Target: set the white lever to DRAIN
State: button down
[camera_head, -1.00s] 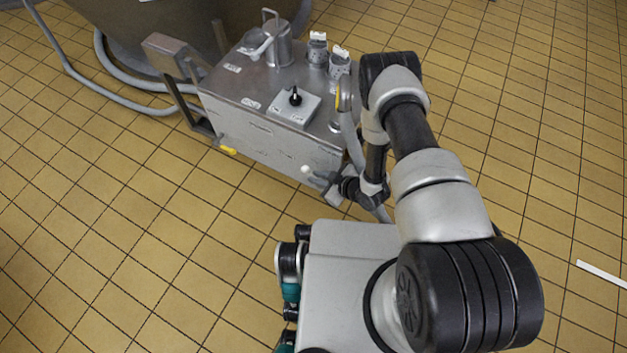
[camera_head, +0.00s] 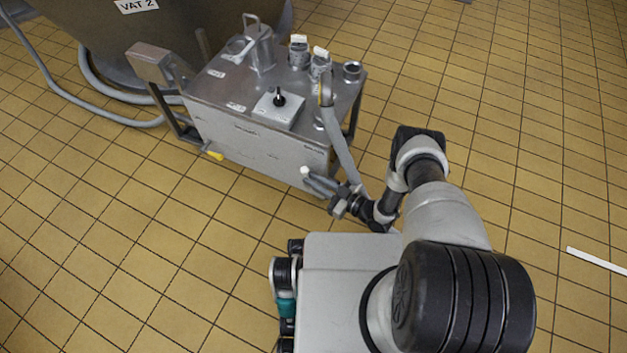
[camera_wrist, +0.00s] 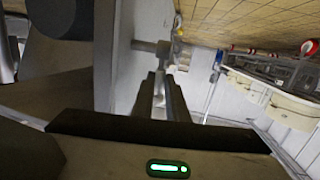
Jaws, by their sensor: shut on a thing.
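The steel cabinet (camera_head: 262,150) stands in front of the vat. A small white tip (camera_head: 304,171), which looks like the end of the white lever, shows low at the cabinet's front right corner. My gripper (camera_head: 318,184) is at this tip, with its fingers close together. In the wrist view my gripper (camera_wrist: 164,88) reaches to a pale shaft (camera_wrist: 150,46) coming from the wall. The fingers are shut on what looks like the lever; they hide most of it. I cannot read the DRAIN mark or the lever's setting.
On the cabinet top are a black knob (camera_head: 279,98) on a pale box, a steel cylinder (camera_head: 260,47) and round fittings (camera_head: 299,54). A grey hose (camera_head: 340,145) hangs close to my gripper. The vat (camera_head: 90,40) stands behind.

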dwell(0.3)
jog(key=c, duration=1.7)
grip_release()
jog(key=shift+c, duration=0.2)
